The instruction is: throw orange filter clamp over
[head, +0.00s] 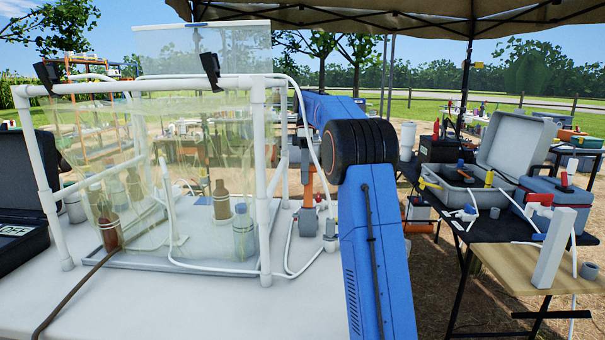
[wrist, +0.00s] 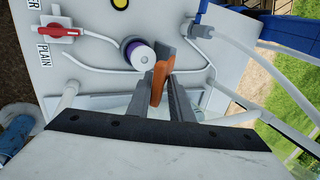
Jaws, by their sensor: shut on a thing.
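In the wrist view my gripper (wrist: 165,85) is shut on the orange filter clamp (wrist: 159,82), a narrow orange lever upright between the two grey fingers. A white cylinder with a purple ring (wrist: 140,54) stands just left of the clamp. In the head view an orange upright part (head: 307,185) shows at the bench's right side, just left of my blue arm; I cannot tell whether it is the clamp. My fingertips cannot be made out in the head view.
In the wrist view, a red valve handle (wrist: 62,32) and white tubing lie near the clamp, on a panel marked PLAIN. A side table (head: 495,225) carries cases.

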